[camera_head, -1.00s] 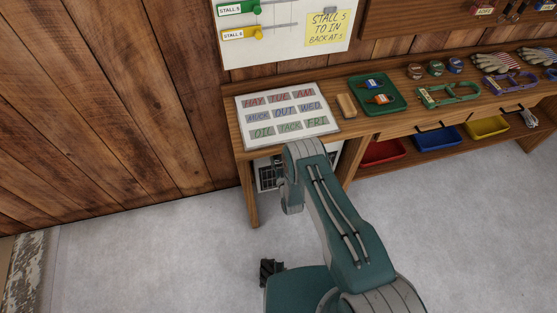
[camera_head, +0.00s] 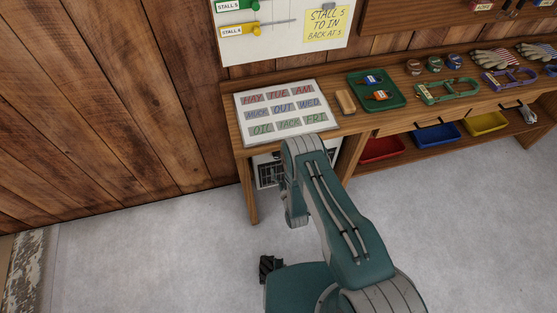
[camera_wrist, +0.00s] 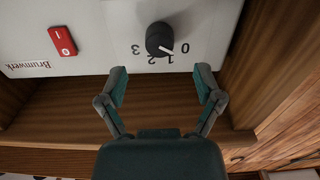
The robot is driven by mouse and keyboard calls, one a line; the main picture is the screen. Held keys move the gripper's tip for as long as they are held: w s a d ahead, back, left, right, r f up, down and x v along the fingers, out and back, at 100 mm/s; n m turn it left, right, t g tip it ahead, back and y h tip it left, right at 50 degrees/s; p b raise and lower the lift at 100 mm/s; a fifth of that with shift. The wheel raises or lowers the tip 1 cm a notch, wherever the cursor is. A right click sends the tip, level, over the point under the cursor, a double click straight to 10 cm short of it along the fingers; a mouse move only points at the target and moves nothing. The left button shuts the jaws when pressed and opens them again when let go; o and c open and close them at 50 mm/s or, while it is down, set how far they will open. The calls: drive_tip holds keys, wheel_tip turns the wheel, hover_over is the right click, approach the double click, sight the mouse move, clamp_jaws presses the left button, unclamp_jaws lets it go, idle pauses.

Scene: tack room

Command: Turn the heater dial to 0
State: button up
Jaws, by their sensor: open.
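The heater's white front panel (camera_wrist: 95,30) fills the top of the wrist view, upside down. Its black dial (camera_wrist: 159,38) has a white pointer aimed between the marks 1 and 0. The marks 0 to 3 run along the dial's lower side in the picture, with 0 at right. My gripper (camera_wrist: 161,81) is open and empty, its two fingers spread just below the dial in the picture, not touching it. In the head view the heater (camera_head: 268,174) stands under the bench, partly hidden by my arm; dial and gripper fingers are hidden there.
A red rocker switch (camera_wrist: 62,41) sits on the same panel, left of the dial. Wooden bench parts surround the heater; a wooden side (camera_wrist: 262,60) is close at right. The bench top (camera_head: 353,125) holds a label board and green tray. Open floor lies left.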

drive_tip(key=v, duration=0.5)
drive_tip(key=shift+s+d, duration=0.1)
drive_tip(key=shift+s, duration=0.2)
